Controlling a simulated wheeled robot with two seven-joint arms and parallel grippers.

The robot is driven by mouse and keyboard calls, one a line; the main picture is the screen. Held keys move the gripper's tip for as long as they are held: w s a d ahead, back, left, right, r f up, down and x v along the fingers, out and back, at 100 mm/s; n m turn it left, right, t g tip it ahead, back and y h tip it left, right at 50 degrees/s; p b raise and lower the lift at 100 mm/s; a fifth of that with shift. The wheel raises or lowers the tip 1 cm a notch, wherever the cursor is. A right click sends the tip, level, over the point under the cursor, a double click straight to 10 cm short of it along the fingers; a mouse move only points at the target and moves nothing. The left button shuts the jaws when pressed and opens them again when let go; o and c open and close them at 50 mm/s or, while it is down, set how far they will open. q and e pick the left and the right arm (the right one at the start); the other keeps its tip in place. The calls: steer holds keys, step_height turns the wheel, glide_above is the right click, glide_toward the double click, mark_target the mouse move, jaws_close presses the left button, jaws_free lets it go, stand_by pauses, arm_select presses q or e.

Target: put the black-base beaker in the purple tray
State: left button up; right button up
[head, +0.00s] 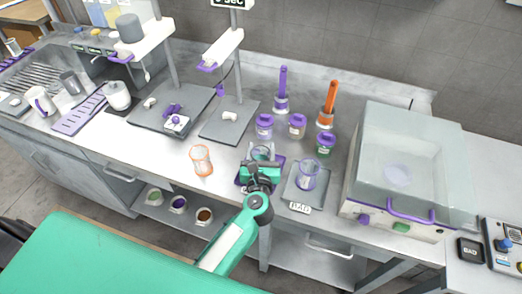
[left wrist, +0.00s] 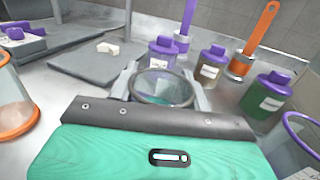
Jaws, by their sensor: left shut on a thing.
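My left gripper (head: 260,163) is shut on a clear beaker with a dark rim (head: 262,152), seen between the two fingers in the left wrist view (left wrist: 160,82). The beaker looks upright; its base is hidden by the gripper, so its black colour does not show. The purple tray (head: 240,181) lies under my gripper, with only parts of its edge showing. I cannot tell whether the beaker touches the tray or hangs above it. My right gripper is not in view.
An orange-rimmed beaker (head: 202,160) stands left of my gripper. Lidded jars (head: 325,146) and upright brushes (head: 327,108) stand behind. A clear-lidded machine (head: 410,160) is at the right.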

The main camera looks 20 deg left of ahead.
arm_select(q)
steer(key=shift+f, duration=0.1)
steer(key=o, duration=1.3)
